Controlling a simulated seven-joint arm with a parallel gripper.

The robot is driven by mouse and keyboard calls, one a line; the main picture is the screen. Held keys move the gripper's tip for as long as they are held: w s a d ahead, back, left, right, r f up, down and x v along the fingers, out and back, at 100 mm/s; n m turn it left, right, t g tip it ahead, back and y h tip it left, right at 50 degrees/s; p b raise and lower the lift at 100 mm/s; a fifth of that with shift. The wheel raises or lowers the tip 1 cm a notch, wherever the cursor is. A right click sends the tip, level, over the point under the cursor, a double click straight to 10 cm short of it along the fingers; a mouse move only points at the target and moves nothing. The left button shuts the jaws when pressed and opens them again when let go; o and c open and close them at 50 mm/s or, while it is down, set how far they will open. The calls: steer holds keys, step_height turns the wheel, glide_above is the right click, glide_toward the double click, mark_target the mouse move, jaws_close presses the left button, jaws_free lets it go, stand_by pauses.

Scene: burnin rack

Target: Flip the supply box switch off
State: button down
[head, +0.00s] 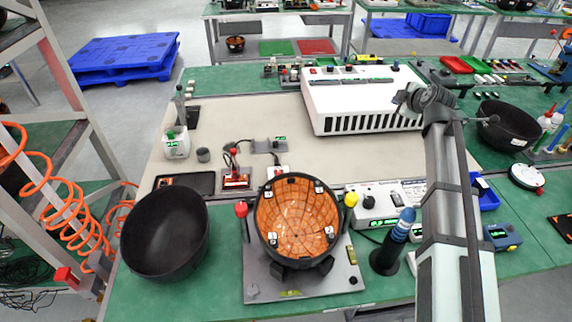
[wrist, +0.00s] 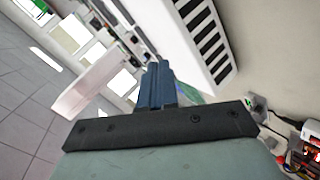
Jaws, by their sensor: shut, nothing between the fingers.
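Two white boxes could be the supply box, and no label is readable. A small white box (head: 385,201) with a dark knob and green readouts stands right of the orange-lined bowl. A large white vented box (head: 362,97) stands at the back with a red control (head: 313,71) and knobs along its top rear edge. It also shows at the upper right of the wrist view (wrist: 192,40). I cannot make out any switch's position. My gripper (head: 402,100) is over the large box's right end in the head view; its fingers (wrist: 158,86) are shut and empty.
An orange-lined bowl (head: 297,218) sits in a fixture plate (head: 257,285) between red and yellow knobs. A black bowl (head: 165,232) is at left, and another (head: 507,126) at right. A blue-topped tool (head: 402,226) stands upright near the small box. The beige mat (head: 225,110) has clear room.

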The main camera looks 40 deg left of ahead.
steer(key=s+a+f+n+g+h, duration=0.25)
steer(key=s+a+g, duration=0.25)
steer(key=s+a, duration=0.95)
steer(key=n+g+h, duration=0.2)
steer(key=h, duration=0.3)
glide_toward(279, 171)
steer(key=f, duration=0.4)
steer(key=w+f, duration=0.1)
steer(key=f, duration=0.1)
steer(key=shift+a+f, duration=0.15)
steer(key=shift+f, duration=0.25)
steer(key=shift+f, duration=0.1)
